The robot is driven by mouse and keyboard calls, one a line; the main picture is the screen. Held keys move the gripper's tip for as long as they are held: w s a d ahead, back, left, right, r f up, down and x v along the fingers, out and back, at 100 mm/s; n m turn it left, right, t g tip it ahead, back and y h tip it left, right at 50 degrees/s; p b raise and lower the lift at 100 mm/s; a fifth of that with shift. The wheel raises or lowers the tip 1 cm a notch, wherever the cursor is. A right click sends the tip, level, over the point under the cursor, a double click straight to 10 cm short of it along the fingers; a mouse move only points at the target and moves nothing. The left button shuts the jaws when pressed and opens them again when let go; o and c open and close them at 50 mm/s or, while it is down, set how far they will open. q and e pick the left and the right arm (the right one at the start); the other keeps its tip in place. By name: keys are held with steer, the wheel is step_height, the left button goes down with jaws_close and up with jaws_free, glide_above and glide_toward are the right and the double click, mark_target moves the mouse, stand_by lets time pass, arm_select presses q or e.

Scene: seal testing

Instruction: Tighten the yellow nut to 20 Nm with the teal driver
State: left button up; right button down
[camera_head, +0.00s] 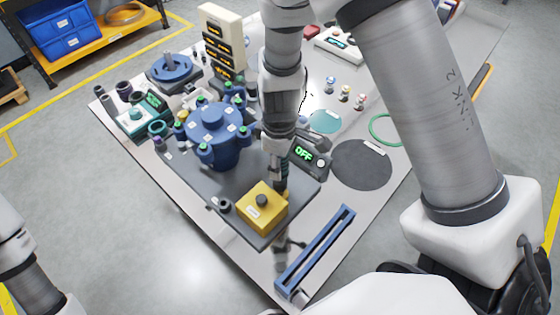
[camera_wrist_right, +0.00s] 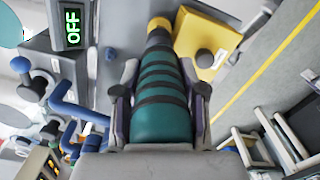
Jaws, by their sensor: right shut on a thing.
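The teal driver (camera_wrist_right: 160,105), with dark bands around its handle, is between the fingers of my right gripper (camera_wrist_right: 159,72) in the right wrist view. My right gripper (camera_head: 278,168) is shut on it, above the plate beside the yellow block in the head view. A yellow piece (camera_wrist_right: 158,27) shows at the driver's far end; I cannot tell whether it is the yellow nut or part of the driver. The blue flanged vessel (camera_head: 213,122) with several green-topped bolts stands left of the gripper. A small yellow part (camera_head: 181,114) is at its left side. My left gripper is out of view.
A yellow block (camera_head: 263,208) with a dark knob sits near the plate's front corner. A display reading OFF (camera_head: 304,154) is right of the gripper. A blue slotted rack (camera_head: 316,248) lies at the front edge. A black disc (camera_head: 361,165) lies flat at right.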

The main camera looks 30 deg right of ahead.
steer(key=shift+s, duration=0.15)
steer(key=shift+f+b, duration=1.1)
steer(key=shift+b, duration=0.1)
stand_by(1.6)
steer(key=shift+r, duration=0.1)
steer(key=shift+r+p, duration=2.1)
steer(key=shift+r, duration=0.35)
steer(key=shift+f, duration=0.1)
